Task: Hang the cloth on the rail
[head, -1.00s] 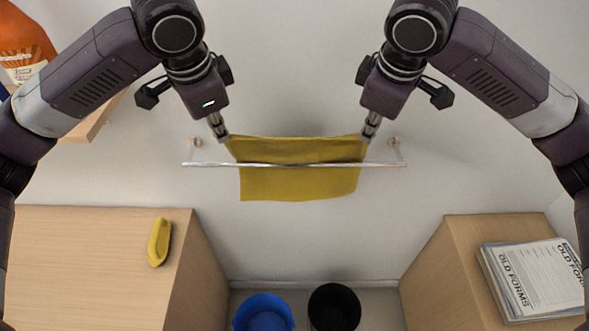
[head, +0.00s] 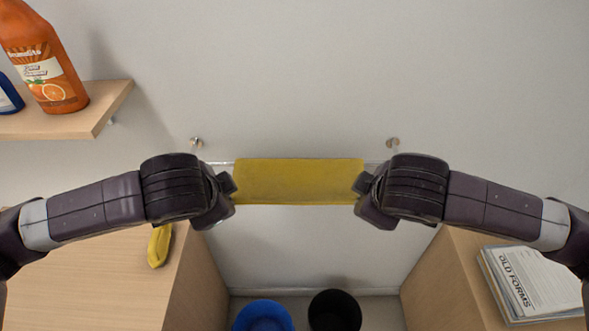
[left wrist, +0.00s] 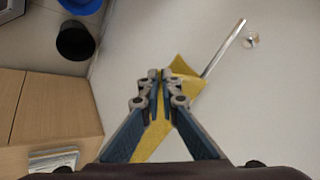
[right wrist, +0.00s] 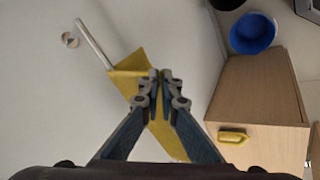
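The yellow cloth (head: 298,181) lies across the front of the metal rail (head: 221,163), its top at about rail height. It covers the rail's middle, and the part behind the rail is hidden. My left gripper (left wrist: 160,75) is shut on the cloth near its left side, and the cloth (left wrist: 181,66) shows around its fingertips. My right gripper (right wrist: 160,75) is shut on the cloth near its right side. In the head view both sets of fingertips are mostly hidden by my wrists. The rail's end shows in the left wrist view (left wrist: 226,45) and right wrist view (right wrist: 92,42).
A shelf (head: 70,122) with an orange bottle (head: 45,65) is at the upper left. A wooden cabinet (head: 90,285) carries a yellow object (head: 159,246). Papers (head: 530,283) lie on the right cabinet. A blue bin (head: 263,315) and black bin (head: 334,311) stand below the rail.

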